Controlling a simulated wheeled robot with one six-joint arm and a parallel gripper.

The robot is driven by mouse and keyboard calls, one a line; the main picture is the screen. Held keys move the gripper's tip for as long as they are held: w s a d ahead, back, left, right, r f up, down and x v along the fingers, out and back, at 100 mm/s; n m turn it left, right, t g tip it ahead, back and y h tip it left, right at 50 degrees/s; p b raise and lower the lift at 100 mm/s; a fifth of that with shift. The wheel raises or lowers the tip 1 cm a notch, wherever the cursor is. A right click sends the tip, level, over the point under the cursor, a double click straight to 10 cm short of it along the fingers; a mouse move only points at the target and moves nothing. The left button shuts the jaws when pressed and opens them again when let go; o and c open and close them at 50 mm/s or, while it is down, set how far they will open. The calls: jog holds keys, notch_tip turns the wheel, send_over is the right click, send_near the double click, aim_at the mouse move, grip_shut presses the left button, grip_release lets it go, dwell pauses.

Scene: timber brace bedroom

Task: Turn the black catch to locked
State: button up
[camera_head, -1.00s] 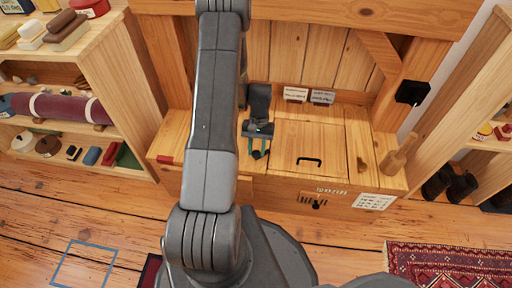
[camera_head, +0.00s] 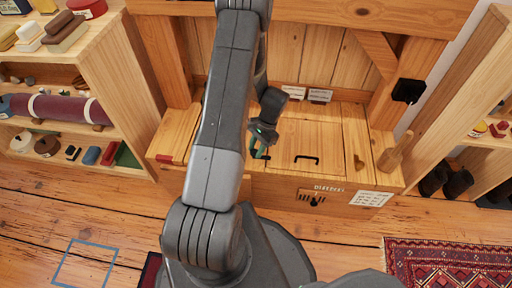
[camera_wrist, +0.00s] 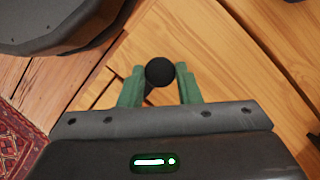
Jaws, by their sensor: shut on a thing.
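My gripper (camera_head: 262,151) is over the wooden bench top, left of the lid's black handle. In the wrist view its two green fingers (camera_wrist: 158,84) are shut on either side of a round black knob (camera_wrist: 160,71). The knob seems to be the end of the black catch; a dark stem shows below it. In the head view the catch is mostly hidden by my gripper, so I cannot tell its exact angle or any locked mark.
The lid's black handle (camera_head: 306,158) lies just right of my gripper. A wooden mallet (camera_head: 396,153) stands at the bench's right end. Small label cards (camera_head: 320,96) stand at the back. A dark fitting (camera_head: 315,201) is on the bench front. Shelves flank both sides.

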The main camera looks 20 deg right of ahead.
jog(key=shift+m, duration=0.3)
jog(key=o, duration=1)
jog(key=shift+c, duration=0.2)
jog(key=shift+r, duration=0.15)
jog(key=p+v, duration=0.3)
jog(key=v, duration=1)
jog(key=shift+d+r, duration=0.15)
jog(key=shift+r, duration=0.1)
jog(key=shift+s+f, duration=0.1)
jog(key=b+x, duration=0.3)
jog(key=x, duration=1)
jog(key=shift+a+f, duration=0.2)
jog(key=shift+f, duration=0.15)
jog(key=shift+r, duration=0.1)
